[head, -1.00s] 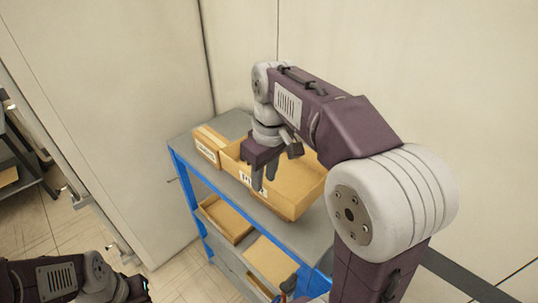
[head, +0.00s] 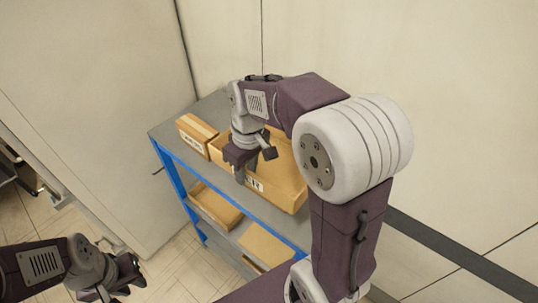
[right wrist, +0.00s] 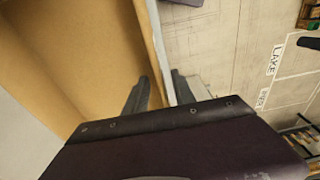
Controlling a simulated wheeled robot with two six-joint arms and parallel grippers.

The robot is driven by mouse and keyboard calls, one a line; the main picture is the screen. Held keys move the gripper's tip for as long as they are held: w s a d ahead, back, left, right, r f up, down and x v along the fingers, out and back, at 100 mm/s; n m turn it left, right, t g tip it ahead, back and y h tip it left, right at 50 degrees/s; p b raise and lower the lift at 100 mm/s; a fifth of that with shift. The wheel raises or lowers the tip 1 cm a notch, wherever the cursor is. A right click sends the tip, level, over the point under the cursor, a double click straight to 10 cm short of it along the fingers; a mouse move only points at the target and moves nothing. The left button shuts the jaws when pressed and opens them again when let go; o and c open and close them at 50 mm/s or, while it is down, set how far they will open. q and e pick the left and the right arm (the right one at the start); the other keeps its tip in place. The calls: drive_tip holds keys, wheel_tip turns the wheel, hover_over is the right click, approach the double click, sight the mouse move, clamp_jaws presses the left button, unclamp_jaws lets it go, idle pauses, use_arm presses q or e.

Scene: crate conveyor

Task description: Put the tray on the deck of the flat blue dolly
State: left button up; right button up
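The tray, an open light-brown box (head: 288,197) with a white label on its front wall, stands on the top of a blue-framed grey shelf unit. It also fills the upper left of the right wrist view (right wrist: 95,50). My right gripper (head: 244,178) is at its front wall, pointing down. In the right wrist view my right gripper's fingers (right wrist: 160,82) lie on either side of the wall's rim; whether they press on it is unclear. My left gripper (head: 122,283) is at the lower left, away from the shelf, its finger opening unclear. No blue dolly is in view.
A closed carton (head: 196,134) stands just left of the tray on the shelf top (head: 170,130). More brown boxes (head: 215,207) lie on the lower shelf. Pale walls stand behind and left of the unit. Tiled floor (head: 165,270) shows at the front left.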

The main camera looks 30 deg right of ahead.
drive_tip(key=shift+f, duration=0.55)
drive_tip(key=shift+s+f, duration=0.25)
drive_tip(key=shift+s, duration=0.1)
drive_tip(key=shift+w, duration=0.25)
clamp_jaws()
idle(0.5)
